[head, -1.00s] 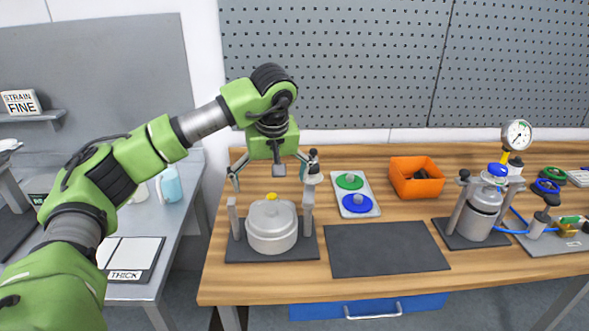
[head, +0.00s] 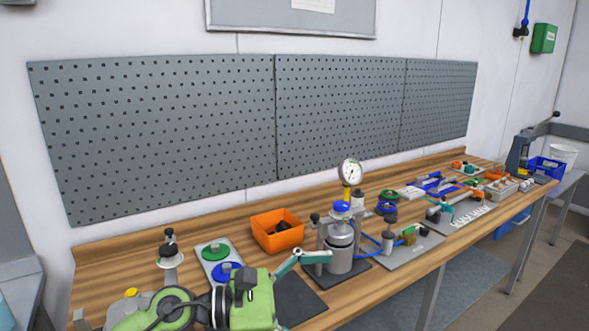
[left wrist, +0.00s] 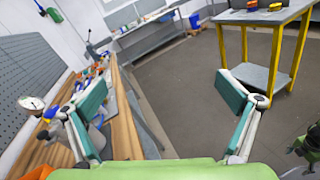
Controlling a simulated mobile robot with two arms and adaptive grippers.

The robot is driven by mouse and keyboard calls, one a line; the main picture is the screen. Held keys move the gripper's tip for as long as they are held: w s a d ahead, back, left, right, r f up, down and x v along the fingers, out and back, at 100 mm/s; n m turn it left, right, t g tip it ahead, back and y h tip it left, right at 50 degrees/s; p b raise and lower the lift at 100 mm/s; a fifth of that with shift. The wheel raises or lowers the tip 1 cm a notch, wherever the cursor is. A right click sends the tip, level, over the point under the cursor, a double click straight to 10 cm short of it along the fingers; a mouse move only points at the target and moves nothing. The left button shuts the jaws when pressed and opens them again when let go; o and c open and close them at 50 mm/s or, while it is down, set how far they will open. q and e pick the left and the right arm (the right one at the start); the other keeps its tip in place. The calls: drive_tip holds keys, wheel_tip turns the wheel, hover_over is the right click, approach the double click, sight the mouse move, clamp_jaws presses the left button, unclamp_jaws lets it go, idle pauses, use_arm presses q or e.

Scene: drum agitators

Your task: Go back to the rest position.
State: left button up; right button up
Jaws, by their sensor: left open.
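My left arm is folded low at the bottom of the head view. Its gripper (head: 316,258) points right over the bench, in front of the metal vessel with the blue cap (head: 340,240); one finger shows there. In the left wrist view the left gripper (left wrist: 165,100) has its two teal-padded fingers spread wide, with nothing between them. The bench's wooden edge and grey floor lie beyond the fingers. Whether the finger touches the vessel I cannot tell. My right gripper is not seen.
On the wooden bench (head: 215,215) stand an orange bin (head: 277,240), a tray with green and blue discs (head: 213,270), and a gauge (head: 351,172). A yellow knob (head: 131,293) shows at lower left. Open floor (left wrist: 190,80) and a yellow-legged table (left wrist: 272,18) show in the wrist view.

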use_arm(q)
drive_tip(key=w+a+r+n+t+h, duration=0.3)
drive_tip(key=r+n+t, duration=0.55)
drive_tip(key=n, duration=0.65)
drive_tip(key=w+a+f+n+t+y, duration=0.3)
drive_tip(key=a+f+n+t+y, duration=0.2)
drive_tip(key=a+n+t+y, duration=0.6)
drive_tip(key=s+a+f+n+g+y, duration=0.2)
drive_tip(key=a+f+n+g+y, duration=0.25)
drive_tip(key=f+n, duration=0.55)
drive_tip(key=s+a+f+n+g+y, duration=0.1)
drive_tip(key=a+f+n+g+y, duration=0.2)
drive_tip(key=a+f+n+y, duration=0.45)
drive_tip(key=s+a+f+n+g+h, duration=0.15)
drive_tip(key=s+f+n+g, duration=0.4)
drive_tip(key=s+f, duration=0.55)
drive_tip(key=s+f+n+g+h, duration=0.2)
drive_tip(key=s+f+n+g, duration=0.35)
drive_tip(key=s+f, duration=0.6)
drive_tip(key=s+f+g, duration=0.1)
drive_tip(key=s+f, duration=0.1)
drive_tip(key=f, duration=1)
drive_tip(key=s+f+g, duration=0.1)
drive_tip(key=s+f, duration=0.2)
drive_tip(key=f, duration=0.9)
drive_tip(key=s+a+f+m+g, duration=0.1)
drive_tip(key=s+a+f, duration=0.1)
drive_tip(key=s+f, duration=1.4)
drive_tip(key=shift+s+a+y, duration=0.35)
drive_tip(key=shift+s, duration=0.05)
